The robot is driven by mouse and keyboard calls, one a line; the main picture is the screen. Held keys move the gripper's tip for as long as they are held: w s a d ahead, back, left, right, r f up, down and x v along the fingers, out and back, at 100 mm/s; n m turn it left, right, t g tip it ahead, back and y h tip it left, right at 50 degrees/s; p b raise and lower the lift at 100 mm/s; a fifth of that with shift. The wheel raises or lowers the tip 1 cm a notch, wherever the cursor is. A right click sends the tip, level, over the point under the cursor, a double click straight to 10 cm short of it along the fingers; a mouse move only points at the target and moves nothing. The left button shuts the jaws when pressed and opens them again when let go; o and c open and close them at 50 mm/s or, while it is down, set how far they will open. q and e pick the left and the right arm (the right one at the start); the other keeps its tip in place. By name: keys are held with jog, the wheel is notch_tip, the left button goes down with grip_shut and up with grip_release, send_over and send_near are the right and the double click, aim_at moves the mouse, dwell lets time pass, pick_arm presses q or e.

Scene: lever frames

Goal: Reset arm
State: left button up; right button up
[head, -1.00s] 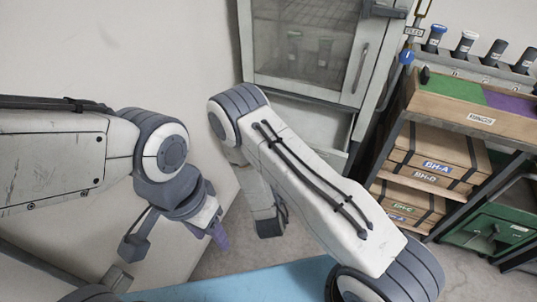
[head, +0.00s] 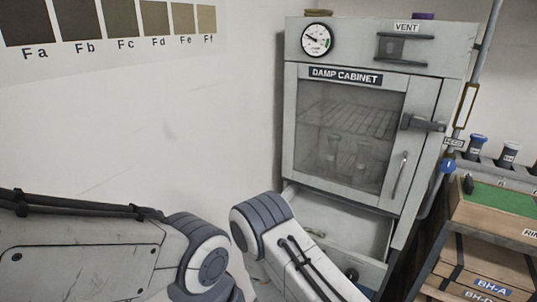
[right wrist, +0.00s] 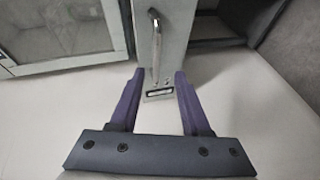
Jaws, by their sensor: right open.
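Beyond the fingertips is a pale panel (right wrist: 177,35) with a metal bar handle (right wrist: 154,40) and a small label (right wrist: 159,93). I cannot tell whether a finger touches it. In the head view my right arm (head: 283,245) reaches toward the cabinet's lower part, its gripper out of frame. My left arm (head: 90,258) comes in from the left; its gripper is out of frame.
A damp cabinet (head: 290,120) stands ahead, its glass door (head: 345,140) closed over jars and a rack. A drawer (head: 340,225) below it is pulled open. A shelf with wooden boxes (head: 485,265) and dark-bodied jars (head: 475,147) stands at the right. A wall swatch chart (head: 110,25) is at left.

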jog(key=s+d+r+m+g+y, duration=0.3)
jog(key=s+d+r+m+g, duration=0.4)
jog(key=s+r+m+g, duration=0.55)
jog(key=s+a+r+n+g+p, duration=0.1)
jog(key=s+a+r+n+p, duration=0.2)
jog(key=r, duration=0.6)
jog(key=s+a+r+n+g+y+p, duration=0.1)
jog(key=s+a+r+n+p, duration=0.2)
jog(key=s+a+r+p, duration=0.5)
jog(key=shift+s+a+r, duration=0.55)
jog(key=shift+s+a, duration=0.4)
jog(key=shift+a, duration=0.1)
